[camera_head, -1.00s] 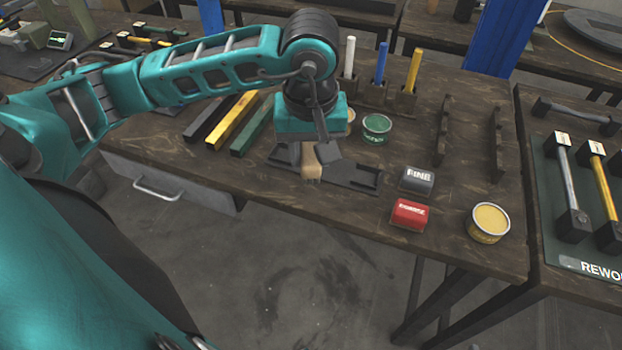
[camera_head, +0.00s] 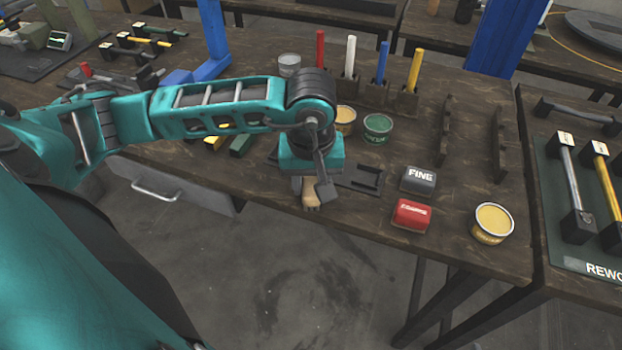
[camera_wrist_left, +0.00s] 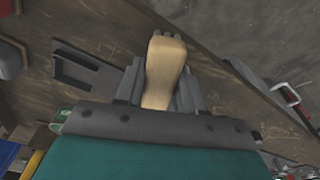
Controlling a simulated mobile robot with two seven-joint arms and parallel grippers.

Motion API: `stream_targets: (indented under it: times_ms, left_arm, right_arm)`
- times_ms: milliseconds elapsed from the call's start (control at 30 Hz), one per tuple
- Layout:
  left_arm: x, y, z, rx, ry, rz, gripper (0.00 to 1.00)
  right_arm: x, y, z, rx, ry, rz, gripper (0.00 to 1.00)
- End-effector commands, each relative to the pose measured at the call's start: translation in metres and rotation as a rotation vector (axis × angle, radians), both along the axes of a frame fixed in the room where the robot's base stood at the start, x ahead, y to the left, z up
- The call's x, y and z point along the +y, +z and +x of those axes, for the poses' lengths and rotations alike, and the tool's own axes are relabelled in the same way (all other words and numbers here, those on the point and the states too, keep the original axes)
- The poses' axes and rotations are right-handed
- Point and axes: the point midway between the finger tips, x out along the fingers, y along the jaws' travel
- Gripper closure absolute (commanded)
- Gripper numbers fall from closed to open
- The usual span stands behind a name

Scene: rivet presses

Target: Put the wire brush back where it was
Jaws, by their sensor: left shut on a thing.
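The wire brush, of which a pale wooden part (camera_head: 309,190) shows, is in my left gripper (camera_head: 313,188) near the front edge of the workbench. In the left wrist view the wooden part (camera_wrist_left: 165,68) sits between the two grey fingers (camera_wrist_left: 160,88), which are shut on it. The rest of the brush is hidden. A dark flat holder (camera_head: 362,178) with a recess lies on the bench just right of the gripper, and it also shows in the left wrist view (camera_wrist_left: 88,72). My right gripper is not in view.
A grey FINE block (camera_head: 418,179), a red block (camera_head: 411,215) and a yellow tin (camera_head: 491,222) stand to the right. A green tin (camera_head: 377,127) and colored sticks in holders (camera_head: 382,65) stand behind. A drawer handle (camera_head: 157,191) juts out below the bench front.

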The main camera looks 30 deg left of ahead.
Motion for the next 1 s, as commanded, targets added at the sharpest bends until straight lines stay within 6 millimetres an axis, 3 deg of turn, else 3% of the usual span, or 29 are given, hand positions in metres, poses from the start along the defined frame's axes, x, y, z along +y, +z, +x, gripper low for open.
stream_targets:
  times_ms: [100,133,400,767,867,1000]
  left_arm:
    - [0.0,-0.006,0.0,-0.001,0.0,0.001,0.9]
    - [0.0,-0.005,0.0,-0.001,0.0,0.001,0.61]
    - [0.0,-0.004,0.0,0.0,0.0,0.0,0.36]
    - [0.0,0.004,0.0,0.001,0.0,-0.001,0.36]
    - [-0.001,0.015,0.0,-0.005,-0.001,-0.001,0.36]
    - [-0.003,0.048,-0.002,-0.008,-0.001,0.0,0.36]
  right_arm:
    - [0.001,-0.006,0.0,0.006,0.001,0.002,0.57]
    - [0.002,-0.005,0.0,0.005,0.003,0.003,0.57]
    - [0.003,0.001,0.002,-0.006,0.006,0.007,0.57]
    - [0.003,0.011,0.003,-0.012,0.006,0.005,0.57]
    - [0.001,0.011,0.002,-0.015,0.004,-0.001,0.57]
    - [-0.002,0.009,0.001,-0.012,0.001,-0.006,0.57]
